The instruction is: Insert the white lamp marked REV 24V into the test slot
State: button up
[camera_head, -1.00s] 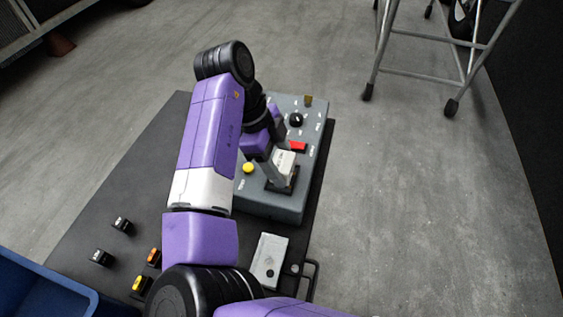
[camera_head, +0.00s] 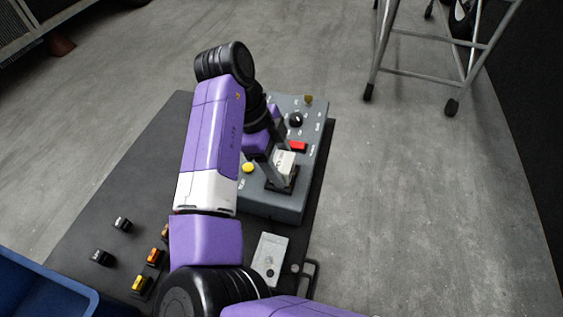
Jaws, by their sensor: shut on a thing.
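The white lamp (camera_head: 284,161) stands in or just over the dark test slot (camera_head: 284,186) at the near end of the grey test box. Its marking is too small to read. My gripper (camera_head: 275,167) is shut on the white lamp, with one finger showing along its left side. I cannot tell from this view whether the lamp is fully seated. My purple and white arm hides the left part of the box.
The grey test box (camera_head: 262,205) carries a yellow button (camera_head: 248,167), a red switch (camera_head: 298,146) and a black knob (camera_head: 295,119). Black lamps (camera_head: 123,223), orange lamps (camera_head: 154,257) and a light grey block (camera_head: 270,252) lie on the dark bench (camera_head: 85,205). A blue bin (camera_head: 40,285) stands at lower left.

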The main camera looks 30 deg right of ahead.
jog(key=shift+f+b, duration=0.35)
jog(key=shift+f, duration=0.25)
jog(key=o, duration=1.2)
jog(key=p+v, duration=0.7)
jog(key=v, duration=0.4)
